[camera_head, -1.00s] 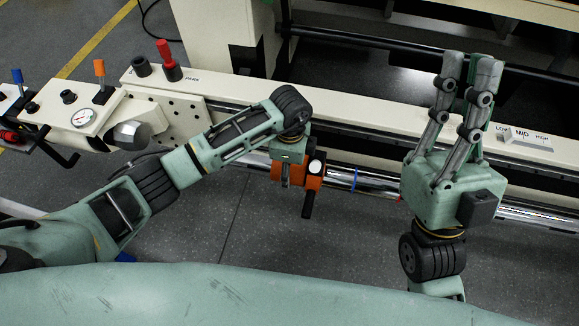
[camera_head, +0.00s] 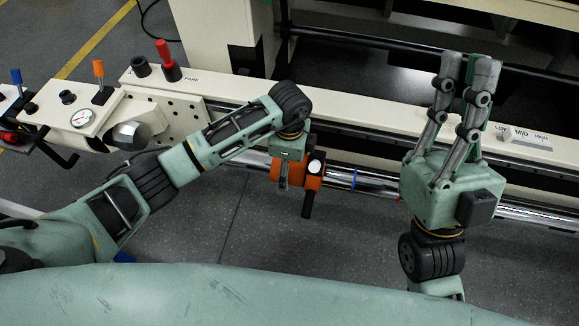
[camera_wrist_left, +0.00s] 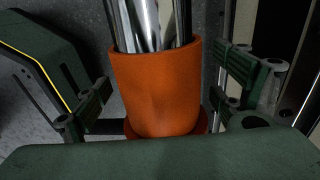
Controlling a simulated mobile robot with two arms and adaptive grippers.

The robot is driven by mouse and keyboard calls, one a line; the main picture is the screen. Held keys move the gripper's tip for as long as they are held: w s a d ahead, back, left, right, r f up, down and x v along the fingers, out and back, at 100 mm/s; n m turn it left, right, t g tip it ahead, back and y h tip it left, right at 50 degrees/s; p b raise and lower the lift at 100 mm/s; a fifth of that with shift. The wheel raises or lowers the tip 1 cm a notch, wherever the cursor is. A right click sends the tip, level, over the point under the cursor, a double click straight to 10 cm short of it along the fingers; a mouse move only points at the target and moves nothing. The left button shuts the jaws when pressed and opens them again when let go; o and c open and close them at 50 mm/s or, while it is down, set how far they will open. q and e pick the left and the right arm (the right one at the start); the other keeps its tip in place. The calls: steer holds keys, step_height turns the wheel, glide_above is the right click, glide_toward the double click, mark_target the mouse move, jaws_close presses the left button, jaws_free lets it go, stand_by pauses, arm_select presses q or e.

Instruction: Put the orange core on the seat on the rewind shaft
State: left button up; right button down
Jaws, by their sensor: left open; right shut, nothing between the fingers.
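The orange core (camera_wrist_left: 155,90) is a short open tube around the shiny rewind shaft, which runs into its open end in the left wrist view. In the head view the orange part (camera_head: 315,170) shows beside my left gripper (camera_head: 288,172), which hides some of it. My left gripper is open, with fingers on both sides of the core in the wrist view. The rewind shaft (camera_head: 378,183) runs on to the right and carries a blue band. I cannot tell how the core sits on the seat. My right gripper (camera_head: 467,68) is shut and empty, pointing up beyond the shaft.
A black handle (camera_head: 307,205) hangs below the orange part. A cream rail (camera_head: 400,115) runs behind the shaft, with a LOW-MID-HIGH label (camera_head: 525,136). A control panel (camera_head: 88,115) with a gauge and levers stands at left. The floor in front is clear.

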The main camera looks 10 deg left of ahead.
arm_select(q)
step_height(320, 180, up, 11)
steer(key=shift+f, duration=0.1)
stand_by(0.7)
